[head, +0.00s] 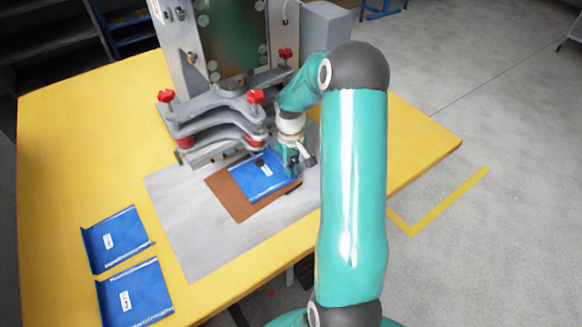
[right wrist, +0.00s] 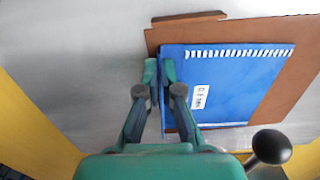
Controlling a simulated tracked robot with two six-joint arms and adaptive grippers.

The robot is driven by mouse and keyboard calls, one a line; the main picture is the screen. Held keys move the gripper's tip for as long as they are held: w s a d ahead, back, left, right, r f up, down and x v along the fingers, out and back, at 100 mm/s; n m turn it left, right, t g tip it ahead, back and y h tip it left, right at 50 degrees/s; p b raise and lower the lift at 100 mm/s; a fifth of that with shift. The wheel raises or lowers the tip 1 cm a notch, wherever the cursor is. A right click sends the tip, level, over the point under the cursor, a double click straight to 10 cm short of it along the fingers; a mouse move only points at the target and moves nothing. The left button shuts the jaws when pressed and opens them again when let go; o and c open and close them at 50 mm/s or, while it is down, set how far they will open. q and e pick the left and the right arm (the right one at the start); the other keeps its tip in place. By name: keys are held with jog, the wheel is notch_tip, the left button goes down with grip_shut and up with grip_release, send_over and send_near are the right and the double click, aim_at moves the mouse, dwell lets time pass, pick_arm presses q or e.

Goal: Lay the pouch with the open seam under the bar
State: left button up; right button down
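A blue pouch (head: 255,183) with a white label lies on a brown pad (head: 238,208) in front of the grey press. In the right wrist view the pouch (right wrist: 235,75) has a row of white hatch marks along its top edge. My right gripper (head: 291,172) is at the pouch's right side in the head view. In the right wrist view its fingers (right wrist: 160,72) are close together on either side of the pouch's raised side edge. The press's bar (head: 215,155) is above and behind the pad, its underside hidden. My left gripper is out of view.
Two more blue pouches, one farther back (head: 117,240) and one nearer (head: 135,293), lie on the yellow table (head: 60,180) at left. A grey plate (head: 190,235) lies under the pad. Red knobs (head: 256,97) stand on the press. My right arm covers the table's right part.

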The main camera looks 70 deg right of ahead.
dwell(0.7)
jog(key=c, duration=1.2)
grip_release()
jog(key=shift+c, duration=0.2)
jog(key=shift+r, duration=0.1)
jog(key=shift+r+p, duration=0.9)
jog(key=shift+r, duration=0.6)
jog(key=shift+s+a+r+b, duration=0.15)
jog(key=shift+s+a, duration=0.25)
jog(key=shift+s, duration=0.25)
jog(key=shift+s+a+b, duration=0.15)
jog(key=shift+s+a, duration=0.2)
jog(key=shift+s, duration=0.25)
jog(key=shift+s+a+r, duration=0.15)
jog(key=shift+s+a, duration=0.3)
jog(key=shift+s, duration=0.3)
jog(key=shift+s+a+r, duration=0.1)
jog(key=shift+s+a, duration=0.35)
jog(key=shift+s, duration=0.25)
jog(key=shift+s+a+r, duration=0.15)
jog(key=shift+s+a, duration=0.3)
jog(key=shift+s, duration=0.3)
